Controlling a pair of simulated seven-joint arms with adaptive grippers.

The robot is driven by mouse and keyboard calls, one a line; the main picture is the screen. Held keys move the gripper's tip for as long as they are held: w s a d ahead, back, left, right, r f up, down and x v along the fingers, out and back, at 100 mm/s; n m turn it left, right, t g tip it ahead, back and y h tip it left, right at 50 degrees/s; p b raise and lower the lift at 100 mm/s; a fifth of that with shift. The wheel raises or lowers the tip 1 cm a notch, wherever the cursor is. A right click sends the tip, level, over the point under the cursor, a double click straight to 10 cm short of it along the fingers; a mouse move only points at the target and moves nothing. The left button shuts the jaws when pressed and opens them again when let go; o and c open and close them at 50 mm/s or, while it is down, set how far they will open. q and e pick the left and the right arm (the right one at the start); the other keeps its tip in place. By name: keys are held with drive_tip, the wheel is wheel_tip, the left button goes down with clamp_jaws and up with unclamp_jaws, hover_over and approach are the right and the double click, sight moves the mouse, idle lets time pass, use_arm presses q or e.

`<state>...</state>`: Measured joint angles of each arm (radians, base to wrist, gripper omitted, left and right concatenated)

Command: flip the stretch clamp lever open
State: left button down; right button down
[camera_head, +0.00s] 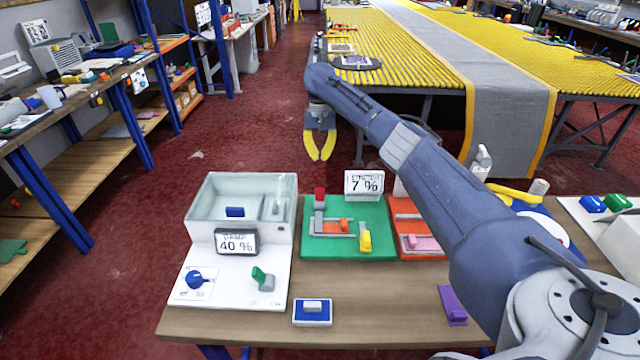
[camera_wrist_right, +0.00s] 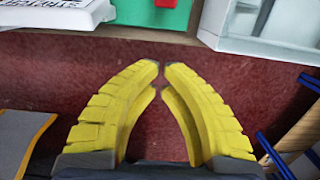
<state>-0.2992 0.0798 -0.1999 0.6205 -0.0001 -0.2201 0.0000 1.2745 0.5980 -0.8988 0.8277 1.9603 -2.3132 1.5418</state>
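A green plate (camera_head: 338,248) on the workbench carries a grey post with a red block (camera_head: 320,194) on top, an orange block (camera_head: 331,227) and a yellow piece (camera_head: 365,241). A sign reading 7 % (camera_head: 364,184) stands behind it. I cannot tell for sure which piece is the stretch clamp lever. My right gripper (camera_head: 320,157) points down beyond the bench's far edge, above the red floor, apart from the plate. In the right wrist view its yellow fingers (camera_wrist_right: 161,66) are nearly together at the tips, with nothing between them. My left gripper is not in view.
A clear-walled tank (camera_head: 206,206) with a 40 % sign stands left of the plate. A blue knob (camera_head: 195,279) and a green lever (camera_head: 261,277) are in front of it. An orange plate (camera_head: 405,217) is to the right, partly hidden by my right arm. The bench front (camera_head: 390,300) is mostly clear.

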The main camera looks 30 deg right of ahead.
sight(320, 197)
drive_tip(key=f, duration=0.6)
drive_tip(key=s+f, duration=0.1)
drive_tip(key=f, duration=0.3)
drive_tip(key=shift+a, duration=0.3)
drive_tip(key=shift+s+a+r, duration=0.45)
drive_tip(key=shift+s+a, duration=0.05)
drive_tip(key=shift+s, duration=0.25)
drive_tip(key=shift+s+a+r, duration=0.4)
drive_tip(key=shift+s+a, duration=0.05)
drive_tip(key=shift+s, duration=0.25)
drive_tip(key=shift+a, duration=0.15)
